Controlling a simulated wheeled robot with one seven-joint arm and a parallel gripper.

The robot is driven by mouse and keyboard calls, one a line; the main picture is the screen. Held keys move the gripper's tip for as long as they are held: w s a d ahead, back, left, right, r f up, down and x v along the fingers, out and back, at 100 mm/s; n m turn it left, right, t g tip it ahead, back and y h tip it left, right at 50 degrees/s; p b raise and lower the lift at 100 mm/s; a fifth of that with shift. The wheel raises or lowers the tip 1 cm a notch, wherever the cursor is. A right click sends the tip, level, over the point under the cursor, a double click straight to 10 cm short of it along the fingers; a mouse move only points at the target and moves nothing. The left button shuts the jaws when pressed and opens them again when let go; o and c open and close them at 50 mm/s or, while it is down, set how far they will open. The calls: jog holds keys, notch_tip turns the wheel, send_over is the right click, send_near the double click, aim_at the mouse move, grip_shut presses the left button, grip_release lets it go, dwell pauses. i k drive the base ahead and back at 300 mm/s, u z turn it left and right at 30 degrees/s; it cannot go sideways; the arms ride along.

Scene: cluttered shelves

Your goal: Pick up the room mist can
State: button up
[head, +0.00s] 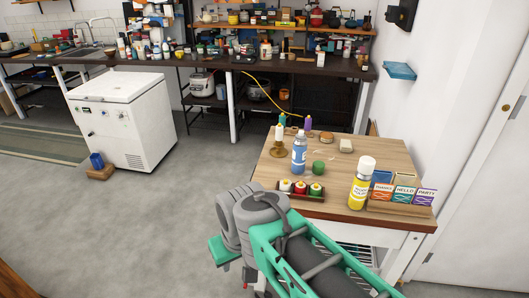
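Two cans that could be the room mist can stand upright on the small wooden table (375,160). One is a yellow can (358,190) with a white cap, near the front edge. The other is a blue and white can (299,155), further back and to the left. Their labels are too small to read for certain. My green and grey arm shows in the lower foreground, in front of the table. I see no fingertips of my gripper, and nothing visible touches either can.
A tray of small jars (301,190) sits left of the yellow can; a card rack (400,208) stands close on its right. A green round item (319,167) and small bottles stand behind. A white chest freezer (122,122) and cluttered shelves are further back; grey floor lies open.

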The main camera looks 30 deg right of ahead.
aim_at(300, 145)
jog(key=u, duration=0.9)
jog(key=i, duration=1.45)
jog(key=z, duration=0.85)
jog(key=i, duration=0.45)
jog(key=z, duration=0.5)
